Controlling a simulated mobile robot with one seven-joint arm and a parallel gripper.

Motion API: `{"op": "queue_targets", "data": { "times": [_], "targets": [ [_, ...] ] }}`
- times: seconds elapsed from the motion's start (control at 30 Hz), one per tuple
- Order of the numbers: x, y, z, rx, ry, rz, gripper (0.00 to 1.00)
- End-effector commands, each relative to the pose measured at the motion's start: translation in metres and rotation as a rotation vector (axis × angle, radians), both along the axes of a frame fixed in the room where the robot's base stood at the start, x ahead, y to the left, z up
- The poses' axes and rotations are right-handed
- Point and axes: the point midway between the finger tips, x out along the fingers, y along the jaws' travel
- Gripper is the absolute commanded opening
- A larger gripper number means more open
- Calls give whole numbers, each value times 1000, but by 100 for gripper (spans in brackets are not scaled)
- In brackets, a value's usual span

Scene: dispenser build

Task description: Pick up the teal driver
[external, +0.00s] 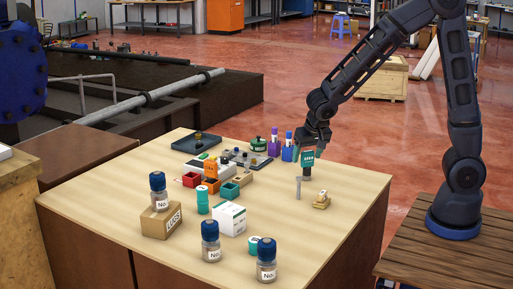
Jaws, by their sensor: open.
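A teal block-like piece with pale lettering (307,157), which looks like the teal driver, is directly below my gripper (313,147) at the table's back right. A short dark part shows under it. My gripper points down and is open, its fingers close to the top of the teal piece. I cannot tell whether the fingers touch it or stand around it, as they are small and dark here.
A grey upright post (298,189) and a small tan piece (321,200) stand just in front. Blue-capped jars (211,246) stand at the front. The table's right front (325,235) is clear.

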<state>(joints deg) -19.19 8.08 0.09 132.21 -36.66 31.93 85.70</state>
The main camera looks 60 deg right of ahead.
Motion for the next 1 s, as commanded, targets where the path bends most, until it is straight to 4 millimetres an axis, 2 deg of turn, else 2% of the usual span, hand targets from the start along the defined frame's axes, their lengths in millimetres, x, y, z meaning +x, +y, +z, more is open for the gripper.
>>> {"op": "queue_targets", "data": {
  "times": [0.13, 0.43, 0.47, 0.7, 0.73, 1.0],
  "targets": [
    [4, -3, -13, -1, 1, 0, 67],
    [6, -4, -16, 1, -1, 0, 67],
    [6, -4, -16, 1, -1, 0, 65],
    [6, -4, -16, 0, 0, 0, 18],
    [6, -4, -16, 0, 0, 0, 15],
    [6, -4, -14, 0, -2, -1, 15]
  ]
}}
